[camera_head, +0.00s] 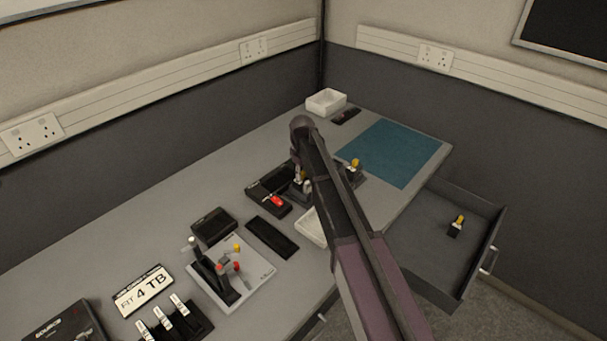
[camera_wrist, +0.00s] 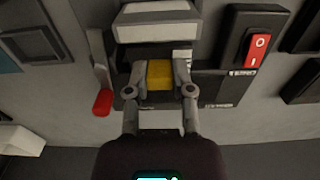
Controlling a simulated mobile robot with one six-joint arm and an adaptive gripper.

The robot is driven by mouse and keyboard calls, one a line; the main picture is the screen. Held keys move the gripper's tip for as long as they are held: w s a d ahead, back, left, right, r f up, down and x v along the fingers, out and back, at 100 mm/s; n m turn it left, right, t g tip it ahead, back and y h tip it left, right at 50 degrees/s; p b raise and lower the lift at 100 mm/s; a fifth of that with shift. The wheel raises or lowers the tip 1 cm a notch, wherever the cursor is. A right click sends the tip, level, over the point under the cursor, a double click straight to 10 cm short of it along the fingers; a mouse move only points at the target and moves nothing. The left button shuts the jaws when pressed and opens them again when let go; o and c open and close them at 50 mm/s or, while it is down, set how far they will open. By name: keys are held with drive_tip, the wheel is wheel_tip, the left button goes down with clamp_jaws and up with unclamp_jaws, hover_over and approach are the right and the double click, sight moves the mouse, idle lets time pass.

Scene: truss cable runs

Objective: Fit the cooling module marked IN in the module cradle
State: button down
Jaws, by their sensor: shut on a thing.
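My gripper (camera_wrist: 160,75) is shut on a yellow-topped block (camera_wrist: 160,75) in the wrist view, which I take to be the cooling module. No IN mark is readable on it. The block sits between the fingers over a dark labelled base (camera_wrist: 213,88), likely the module cradle. I cannot tell if it is seated. A pale grey block (camera_wrist: 156,30) stands just beyond it. In the head view my arm hides most of this spot. One yellow-topped module (camera_head: 355,164) stands right of my arm, and another (camera_head: 457,224) lies in the open drawer.
A red-handled lever (camera_wrist: 103,102) is left of the fingers, and a red rocker switch (camera_wrist: 256,48) is to the right.

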drive_tip(key=shift+c, duration=2)
unclamp_jaws()
drive_tip(key=o, duration=0.3)
drive_tip(key=shift+r, duration=0.15)
drive_tip(key=shift+r+p, duration=3.65)
drive_tip(key=shift+p, duration=0.15)
